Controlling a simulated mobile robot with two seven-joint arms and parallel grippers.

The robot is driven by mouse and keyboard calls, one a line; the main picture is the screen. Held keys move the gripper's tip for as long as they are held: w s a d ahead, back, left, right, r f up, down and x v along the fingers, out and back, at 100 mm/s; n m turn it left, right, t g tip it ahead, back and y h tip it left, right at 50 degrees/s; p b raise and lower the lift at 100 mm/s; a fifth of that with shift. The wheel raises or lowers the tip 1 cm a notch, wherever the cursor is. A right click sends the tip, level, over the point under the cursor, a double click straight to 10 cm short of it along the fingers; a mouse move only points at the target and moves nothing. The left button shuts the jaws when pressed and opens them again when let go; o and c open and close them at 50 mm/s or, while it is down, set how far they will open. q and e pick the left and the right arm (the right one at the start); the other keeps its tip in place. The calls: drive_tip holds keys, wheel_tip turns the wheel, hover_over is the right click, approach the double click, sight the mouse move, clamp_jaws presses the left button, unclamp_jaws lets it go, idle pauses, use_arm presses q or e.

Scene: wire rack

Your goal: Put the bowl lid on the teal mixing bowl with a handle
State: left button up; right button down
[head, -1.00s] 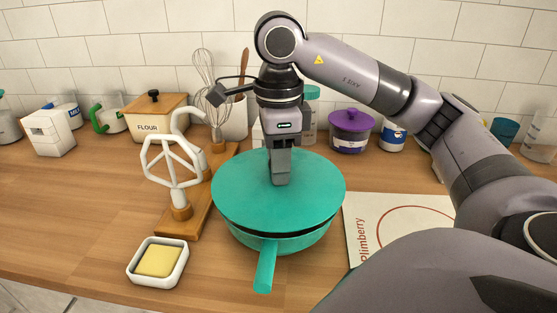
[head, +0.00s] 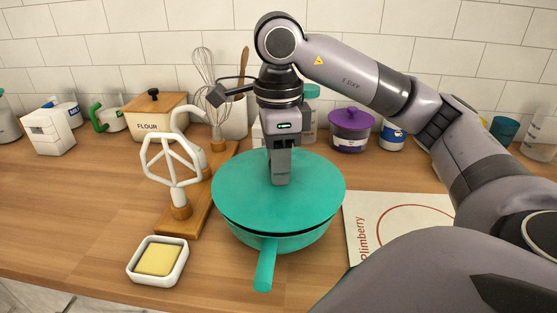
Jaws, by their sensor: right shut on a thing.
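The teal mixing bowl (head: 285,242) stands on the wooden counter, its handle (head: 265,266) pointing toward me. The flat round teal bowl lid (head: 240,195) lies over the bowl's mouth and hides its inside. A thin dark line shows between lid and bowl at the front; I cannot tell whether the lid is fully seated. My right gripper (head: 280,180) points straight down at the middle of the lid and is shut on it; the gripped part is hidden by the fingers. My left gripper is not in view.
A butter dish (head: 158,262) sits front left. A white printed board (head: 395,220) lies right. A flour box (head: 155,118) and purple pot (head: 350,130) stand behind.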

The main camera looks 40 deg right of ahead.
drive_tip(key=shift+f+b, duration=0.55)
drive_tip(key=shift+f, duration=0.25)
idle(1.2)
idle(0.3)
drive_tip(key=shift+c, duration=2)
unclamp_jaws()
wheel_tip(320, 180, up, 7)
drive_tip(key=p, duration=0.7)
drive_tip(key=shift+r, duration=0.1)
